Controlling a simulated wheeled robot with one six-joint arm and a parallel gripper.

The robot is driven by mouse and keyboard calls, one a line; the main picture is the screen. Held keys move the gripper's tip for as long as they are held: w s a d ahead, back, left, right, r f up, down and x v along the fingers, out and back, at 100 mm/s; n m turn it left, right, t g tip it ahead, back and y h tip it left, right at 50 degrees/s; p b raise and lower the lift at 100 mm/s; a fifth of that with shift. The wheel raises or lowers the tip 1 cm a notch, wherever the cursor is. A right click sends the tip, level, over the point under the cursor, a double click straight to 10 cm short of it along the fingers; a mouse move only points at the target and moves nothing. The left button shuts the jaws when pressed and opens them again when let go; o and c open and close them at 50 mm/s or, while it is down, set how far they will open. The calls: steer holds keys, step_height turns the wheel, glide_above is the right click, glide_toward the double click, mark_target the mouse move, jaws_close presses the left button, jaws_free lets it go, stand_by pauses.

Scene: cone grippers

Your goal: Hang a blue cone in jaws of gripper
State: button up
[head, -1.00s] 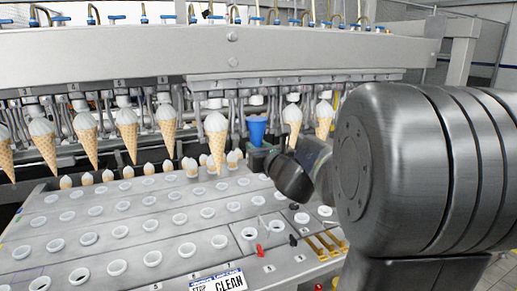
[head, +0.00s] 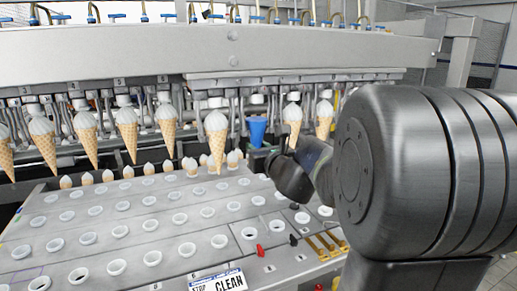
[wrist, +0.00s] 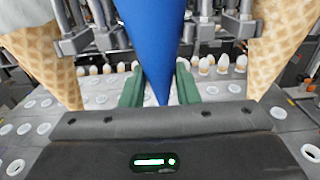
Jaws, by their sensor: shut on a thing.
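The blue cone (head: 257,130) is upright, tip down, in the row of hanging cones under the machine's rail. In the wrist view the blue cone (wrist: 150,40) stands between the green fingers of my gripper (wrist: 159,84), which is shut on it. In the head view my gripper (head: 262,158) shows only partly, behind my arm. The machine's jaws (head: 258,98) are above the cone; I cannot tell whether they touch its top. Ice cream cones hang close on both sides, a left one (head: 216,140) and a right one (head: 292,127).
A tray panel (head: 140,215) with rows of white-rimmed holes slopes below the cones. Several small cones (head: 190,165) stand along its back edge. Red and black knobs and yellow strips (head: 322,243) are at its right. A wide metal beam (head: 150,55) spans above.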

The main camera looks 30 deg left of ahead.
steer(key=shift+f+b, duration=0.35)
steer(key=shift+b, duration=0.05)
stand_by(0.5)
steer(key=o, duration=0.9)
steer(key=shift+o, duration=0.6)
steer(key=shift+o, duration=1.1)
steer(key=shift+s+d, duration=0.1)
steer(key=v, duration=0.8)
steer(key=shift+s+d+p, duration=0.25)
steer(key=shift+d+p, duration=0.1)
steer(key=shift+p, duration=0.1)
steer(key=shift+w+a, duration=0.1)
steer(key=x, duration=0.7)
steer(key=shift+a+b, duration=0.25)
steer(key=shift+b, duration=0.2)
